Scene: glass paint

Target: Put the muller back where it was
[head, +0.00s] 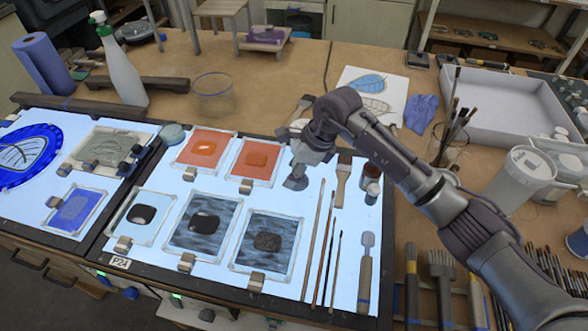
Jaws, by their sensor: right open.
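My right gripper (296,181) is open and points down over the light table (312,165), just right of the two orange panes. Its fingers hide what lies directly under them, and I cannot tell whether they touch anything. I cannot pick out the muller with certainty. A round grey-blue piece (172,133) sits at the light table's back edge, left of the orange panes, apart from my gripper; its kind is unclear. My left gripper is out of view.
An orange pane (257,163) and a dark grey pane (265,243) lie clipped on the light table. Long brushes (318,240) and a flat brush (342,184) lie to their right. Small jars (371,180) stand under my right arm. A clear beaker (213,93) stands behind.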

